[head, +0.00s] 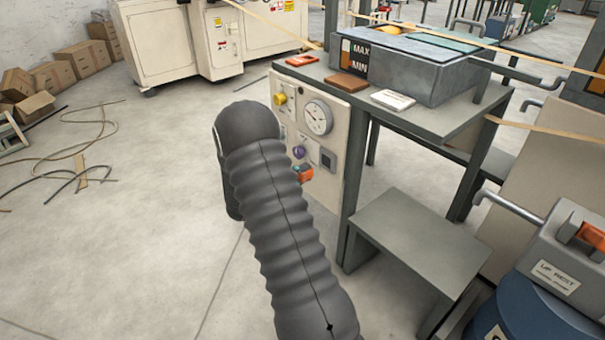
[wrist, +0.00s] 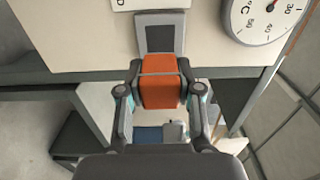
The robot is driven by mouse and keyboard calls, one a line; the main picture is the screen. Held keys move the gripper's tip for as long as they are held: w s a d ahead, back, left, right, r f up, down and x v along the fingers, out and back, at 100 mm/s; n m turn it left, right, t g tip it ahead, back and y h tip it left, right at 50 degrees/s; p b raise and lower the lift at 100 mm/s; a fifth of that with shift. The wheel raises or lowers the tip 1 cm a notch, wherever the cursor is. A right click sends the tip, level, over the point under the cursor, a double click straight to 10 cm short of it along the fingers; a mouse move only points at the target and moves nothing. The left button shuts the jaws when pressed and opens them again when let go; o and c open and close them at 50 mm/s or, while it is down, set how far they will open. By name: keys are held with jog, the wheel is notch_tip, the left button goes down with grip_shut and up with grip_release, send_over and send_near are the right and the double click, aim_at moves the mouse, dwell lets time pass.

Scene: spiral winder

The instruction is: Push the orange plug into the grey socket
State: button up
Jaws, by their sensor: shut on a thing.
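The orange plug (wrist: 160,85) is held between the two fingers of my gripper (wrist: 160,92) in the wrist view. The grey socket (wrist: 160,24), with a dark square opening, is on the pale panel straight beyond the plug. The plug's far end overlaps the socket's lower edge in this view, so I cannot tell the gap there. In the head view the plug (head: 305,174) shows below and left of the socket (head: 328,159), apart from it in the picture. My arm hides most of the gripper there.
The panel (head: 338,112) carries a round dial gauge (head: 318,118), a yellow knob (head: 280,99) and a purple knob (head: 299,152). A grey bench (head: 440,118) extends right of it, with a low grey step (head: 412,238) below.

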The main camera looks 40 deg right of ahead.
aim_at(325, 161)
jog(key=shift+d, duration=0.1)
dwell(0.3)
jog(key=shift+w+d+b, duration=0.15)
jog(key=shift+d+b, duration=0.25)
jog(key=shift+d, duration=1)
jog(key=shift+w+d+b, duration=0.1)
jog(key=shift+d+b, duration=0.3)
jog(key=shift+d, duration=1)
jog(key=shift+w+r+p, duration=0.1)
jog(key=shift+p, duration=0.8)
jog(key=shift+d, duration=0.5)
dwell(0.6)
jog(key=o, duration=1.1)
jog(key=shift+o, duration=0.2)
jog(key=shift+a, duration=0.15)
